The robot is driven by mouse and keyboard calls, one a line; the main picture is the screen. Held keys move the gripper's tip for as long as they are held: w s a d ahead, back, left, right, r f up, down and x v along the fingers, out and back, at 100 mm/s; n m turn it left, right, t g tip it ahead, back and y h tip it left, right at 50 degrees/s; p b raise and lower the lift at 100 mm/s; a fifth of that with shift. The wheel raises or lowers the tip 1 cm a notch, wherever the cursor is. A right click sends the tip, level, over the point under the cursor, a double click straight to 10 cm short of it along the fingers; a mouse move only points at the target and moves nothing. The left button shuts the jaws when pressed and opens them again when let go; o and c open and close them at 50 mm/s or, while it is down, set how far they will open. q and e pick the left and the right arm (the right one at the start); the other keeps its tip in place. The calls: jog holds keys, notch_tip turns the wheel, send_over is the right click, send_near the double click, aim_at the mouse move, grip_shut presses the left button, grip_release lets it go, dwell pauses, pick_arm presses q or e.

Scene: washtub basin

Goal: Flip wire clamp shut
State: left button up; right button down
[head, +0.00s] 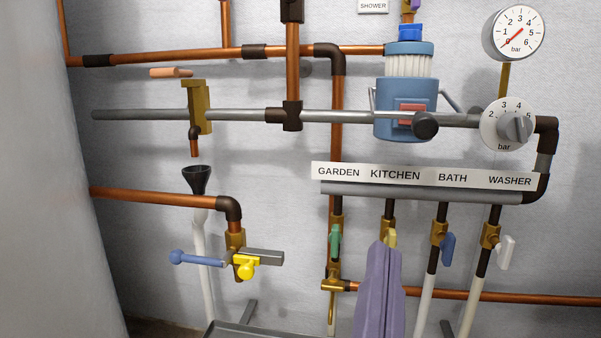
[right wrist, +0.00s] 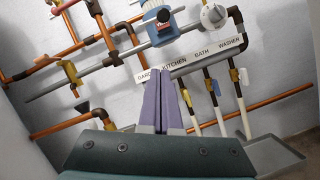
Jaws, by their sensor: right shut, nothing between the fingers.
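The blue filter housing (head: 392,92), with a white ribbed upper part and a red block on its front, sits on the grey pipe right of centre. A thin grey wire piece (head: 451,100) slants off its right side and a shorter one (head: 372,98) shows at its left; I take these as the wire clamp, though its exact position is unclear. The housing also shows at the top of the right wrist view (right wrist: 160,25). My right gripper (head: 384,250) is shut and empty, its purple fingers pointing up below the housing, in front of the kitchen pipe. My left gripper is not in view.
A label strip (head: 424,177) and grey manifold lie between my right gripper and the housing. Coloured valve handles, such as the blue one (head: 448,247), hang below. Dial gauges (head: 519,33) stand to the right. A grey tray (right wrist: 272,155) is low at the right.

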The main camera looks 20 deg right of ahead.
jog(key=w+d+r, duration=0.6)
jog(key=d, duration=0.1)
jog(key=shift+r, duration=0.4)
jog(key=shift+d, duration=0.1)
